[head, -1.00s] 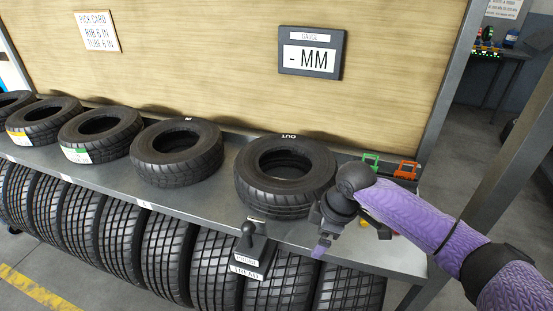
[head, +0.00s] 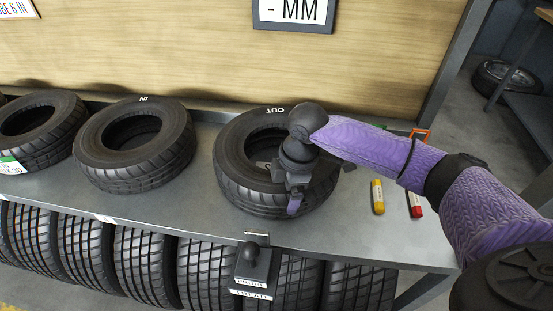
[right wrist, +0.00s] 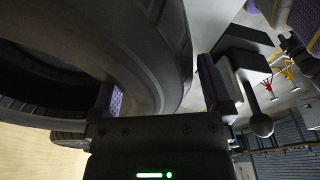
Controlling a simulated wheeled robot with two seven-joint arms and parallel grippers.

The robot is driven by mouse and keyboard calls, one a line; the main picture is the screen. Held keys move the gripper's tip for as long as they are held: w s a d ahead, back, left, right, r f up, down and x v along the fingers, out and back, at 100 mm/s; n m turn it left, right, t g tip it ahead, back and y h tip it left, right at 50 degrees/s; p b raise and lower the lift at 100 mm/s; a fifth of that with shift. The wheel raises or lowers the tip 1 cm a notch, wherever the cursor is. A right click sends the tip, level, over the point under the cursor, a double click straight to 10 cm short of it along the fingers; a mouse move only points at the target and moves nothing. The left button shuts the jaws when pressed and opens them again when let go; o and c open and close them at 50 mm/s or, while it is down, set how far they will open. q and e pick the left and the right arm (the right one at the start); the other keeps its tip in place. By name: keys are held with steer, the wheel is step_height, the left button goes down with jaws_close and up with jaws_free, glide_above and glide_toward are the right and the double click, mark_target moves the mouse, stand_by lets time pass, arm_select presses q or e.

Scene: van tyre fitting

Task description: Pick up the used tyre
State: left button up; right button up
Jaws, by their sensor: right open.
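A black tyre (head: 236,160) lies flat at the right of the shelf, by an "OUT" mark. Another tyre (head: 133,145) lies to its left, by an "IN" mark. Nothing visible tells for certain which one is used. My right gripper (head: 293,190) is over the near side of the "OUT" tyre and hides part of it. In the right wrist view my right gripper (right wrist: 168,98) is open, with the tyre's wall (right wrist: 150,60) between its fingers. One finger is on the hole side, the other outside the tread. Contact cannot be told. My left gripper is out of view.
The grey shelf (head: 340,240) holds another tyre (head: 40,130) at the left, and a yellow stick (head: 378,197) and a red stick (head: 416,200) at the right. A black-handled block (head: 257,265) is at the front edge. Several tyres (head: 150,265) stand below. A board backs the shelf.

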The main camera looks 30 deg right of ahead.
steer(key=shift+a+f, duration=0.1)
steer(key=shift+f, duration=0.7)
steer(key=shift+r, duration=0.1)
steer(key=shift+w, duration=0.1)
jaws_close()
steer(key=shift+r, duration=0.1)
